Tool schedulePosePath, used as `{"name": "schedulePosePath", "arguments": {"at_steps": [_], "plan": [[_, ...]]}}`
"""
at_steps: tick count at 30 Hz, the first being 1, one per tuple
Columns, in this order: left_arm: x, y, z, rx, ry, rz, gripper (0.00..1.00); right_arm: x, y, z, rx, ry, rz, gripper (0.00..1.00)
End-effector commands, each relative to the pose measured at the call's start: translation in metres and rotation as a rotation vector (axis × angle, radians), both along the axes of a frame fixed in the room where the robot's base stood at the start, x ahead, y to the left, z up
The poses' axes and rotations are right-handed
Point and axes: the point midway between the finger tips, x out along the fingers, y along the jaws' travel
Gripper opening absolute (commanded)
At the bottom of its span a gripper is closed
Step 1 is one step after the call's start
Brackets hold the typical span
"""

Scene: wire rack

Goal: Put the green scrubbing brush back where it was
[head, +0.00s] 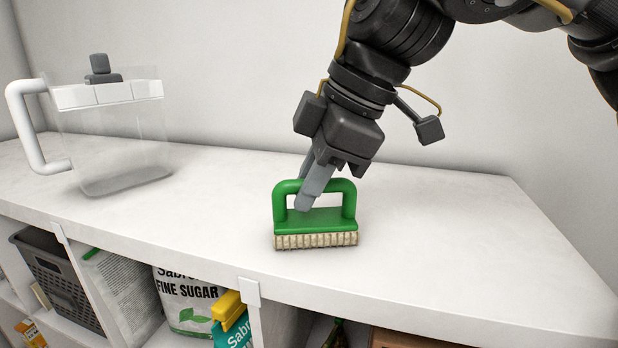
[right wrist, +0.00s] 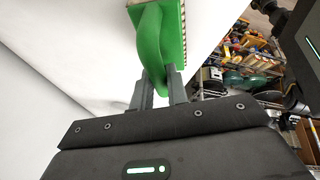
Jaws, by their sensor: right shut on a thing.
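The green scrubbing brush (head: 316,222) has a looped handle and pale bristles. In the head view it is upright at the middle of the white top surface, bristles down, at or very close to the surface. My right gripper (head: 308,195) comes down from above and is shut on the brush's handle. In the right wrist view, the two fingers (right wrist: 161,92) sit either side of the green handle (right wrist: 150,45). My left gripper is in neither view.
A clear pitcher (head: 120,150) with a white handle stands at the left on the white top (head: 440,225). The top right of the brush is clear. Shelves below hold a grey basket (head: 62,275), a sugar bag (head: 185,300) and a yellow-capped package (head: 229,309).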

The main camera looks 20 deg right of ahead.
Motion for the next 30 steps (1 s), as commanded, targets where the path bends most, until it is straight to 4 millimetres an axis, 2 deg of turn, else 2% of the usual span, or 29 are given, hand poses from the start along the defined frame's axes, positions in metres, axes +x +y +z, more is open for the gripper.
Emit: {"name": "schedulePosePath", "arguments": {"at_steps": [3, 4, 9, 20, 25, 30], "plan": [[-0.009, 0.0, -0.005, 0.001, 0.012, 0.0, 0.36, 0.0, 0.0, -0.004, 0.0, 0.0, 0.0, 0.0], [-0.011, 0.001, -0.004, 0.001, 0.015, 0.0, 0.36, 0.0, 0.0, -0.003, 0.0, 0.0, 0.0, 0.18], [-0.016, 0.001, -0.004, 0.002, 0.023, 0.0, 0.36, 0.0, 0.0, -0.002, 0.0, 0.0, 0.0, 0.37], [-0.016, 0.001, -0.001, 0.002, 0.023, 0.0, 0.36, 0.0, -0.001, 0.003, 0.0, -0.001, -0.001, 0.37], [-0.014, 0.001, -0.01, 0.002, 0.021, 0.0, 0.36, -0.008, -0.01, 0.027, 0.004, -0.002, -0.003, 0.37], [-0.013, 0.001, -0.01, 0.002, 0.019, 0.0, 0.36, -0.018, -0.024, 0.064, 0.001, -0.004, -0.004, 0.37]]}}
